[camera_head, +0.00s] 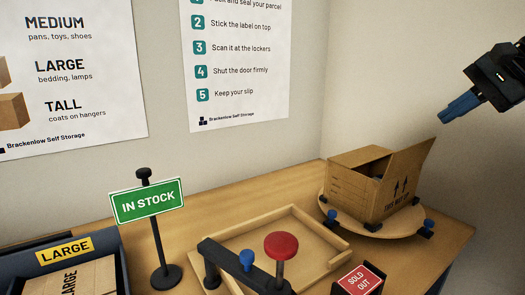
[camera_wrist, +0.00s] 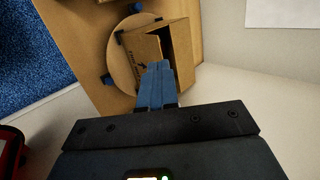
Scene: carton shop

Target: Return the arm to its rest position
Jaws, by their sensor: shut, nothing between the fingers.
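My gripper (camera_head: 460,106) is in the upper right of the head view, raised above and to the right of a cardboard carton (camera_head: 355,188). Its blue fingers are together with nothing between them. In the wrist view the shut fingers (camera_wrist: 156,68) point toward the carton (camera_wrist: 177,39), apart from it in the head view. The carton stands on a round wooden turntable (camera_head: 345,222) with blue-knobbed clamps at its rim. The carton's inside is mostly hidden.
The wooden bench (camera_head: 205,236) also holds a shallow wooden tray (camera_head: 325,238), a dark press with a red knob (camera_head: 280,246), an "IN STOCK" sign (camera_head: 147,200), a red "SOLD OUT" sign (camera_head: 360,281) and a bin labelled "LARGE" (camera_head: 64,251). Posters hang on the wall. Space around my gripper looks clear.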

